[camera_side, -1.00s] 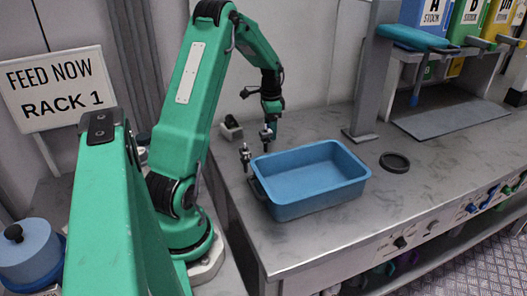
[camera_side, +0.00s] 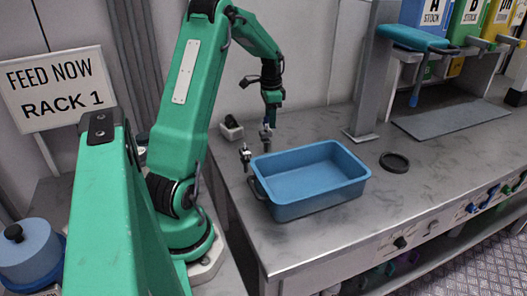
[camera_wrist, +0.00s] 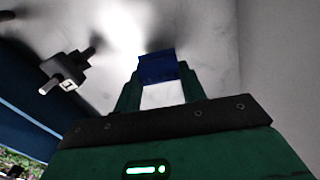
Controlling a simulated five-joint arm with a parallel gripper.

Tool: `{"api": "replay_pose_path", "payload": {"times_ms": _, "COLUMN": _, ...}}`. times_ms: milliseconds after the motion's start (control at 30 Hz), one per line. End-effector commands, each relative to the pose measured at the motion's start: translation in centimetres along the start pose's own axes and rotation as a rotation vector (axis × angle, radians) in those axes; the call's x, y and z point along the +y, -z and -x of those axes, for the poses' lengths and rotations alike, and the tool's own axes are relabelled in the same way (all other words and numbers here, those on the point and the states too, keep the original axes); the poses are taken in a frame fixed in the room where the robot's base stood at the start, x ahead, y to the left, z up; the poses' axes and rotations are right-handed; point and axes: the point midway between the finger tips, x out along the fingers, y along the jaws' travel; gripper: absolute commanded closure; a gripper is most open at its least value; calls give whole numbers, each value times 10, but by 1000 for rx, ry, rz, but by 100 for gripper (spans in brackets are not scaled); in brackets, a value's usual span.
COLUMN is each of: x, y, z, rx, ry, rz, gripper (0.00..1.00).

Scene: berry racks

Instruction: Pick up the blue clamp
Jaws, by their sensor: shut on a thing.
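The blue clamp (camera_wrist: 158,66) shows in the wrist view as a dark blue block between my fingertips. My gripper (camera_wrist: 160,76) is shut on it, one green finger on each side. In the side view my gripper (camera_side: 271,117) points down behind the far left corner of the blue tray, above the bench. The clamp is too small to make out there. Its lower part is hidden in the wrist view.
A blue tray (camera_side: 318,196) stands near my gripper on the grey bench. A small grey fixture (camera_side: 246,156) is at its left, and a grey knobbed piece (camera_wrist: 66,72) shows in the wrist view. A black ring (camera_side: 395,162) lies right. The bench's front right is clear.

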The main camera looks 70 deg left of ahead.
Motion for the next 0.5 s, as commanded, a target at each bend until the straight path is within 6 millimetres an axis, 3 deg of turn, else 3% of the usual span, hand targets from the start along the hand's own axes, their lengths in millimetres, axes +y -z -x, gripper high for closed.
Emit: {"api": "replay_pose_path", "payload": {"times_ms": 500, "x": 77, "y": 34, "z": 56, "rx": 2, "ry": 2, "rz": -4, "gripper": 80}}
